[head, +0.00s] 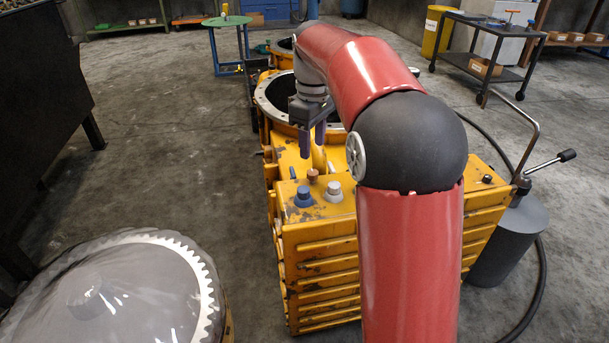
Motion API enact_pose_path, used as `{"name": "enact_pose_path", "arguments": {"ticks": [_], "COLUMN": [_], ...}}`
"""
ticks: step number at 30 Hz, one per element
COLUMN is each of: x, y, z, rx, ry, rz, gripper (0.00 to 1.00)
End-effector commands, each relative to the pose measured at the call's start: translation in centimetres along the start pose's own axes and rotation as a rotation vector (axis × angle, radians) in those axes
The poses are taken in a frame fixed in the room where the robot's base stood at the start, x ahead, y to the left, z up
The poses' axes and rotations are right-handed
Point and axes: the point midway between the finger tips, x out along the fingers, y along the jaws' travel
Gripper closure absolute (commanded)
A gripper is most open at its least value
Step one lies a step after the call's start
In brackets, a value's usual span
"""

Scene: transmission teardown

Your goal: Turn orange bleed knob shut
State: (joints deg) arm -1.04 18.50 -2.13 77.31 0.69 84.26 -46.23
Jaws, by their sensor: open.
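A small orange-brown knob (312,176) stands on the yellow top face of the transmission housing (315,240). A blue knob (303,197) stands just in front of it, and a light grey knob (333,191) stands to its front right. My gripper (312,146) is open with its fingers pointing down. In the picture it shows just above and behind the orange-brown knob. I see nothing between the fingers. A gap shows between the fingertips and the knob, but the exact distance is hard to tell. My red arm hides the right part of the housing.
A large round opening with a bolted rim (262,104) lies behind the knobs. A lever with a black grip (567,155) and a grey cylinder (508,240) stand at right. A toothed grey gear (207,285) lies at front left. Floor is clear between gear and dark bench.

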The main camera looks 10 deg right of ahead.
Motion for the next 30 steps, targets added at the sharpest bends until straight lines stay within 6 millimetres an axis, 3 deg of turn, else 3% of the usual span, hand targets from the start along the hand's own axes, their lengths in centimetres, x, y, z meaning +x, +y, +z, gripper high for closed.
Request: {"name": "enact_pose_path", "arguments": {"ticks": [12,25,30], "x": [6.2,7.3,7.3], "y": [-0.1,0.0,0.0], "z": [0.1,0.1,0.1], "rx": [0.002,0.002,0.002], "ry": [-0.001,0.0,0.0], "rz": [-0.001,0.001,0.001], "gripper": [0.53,0.53,0.75]}}
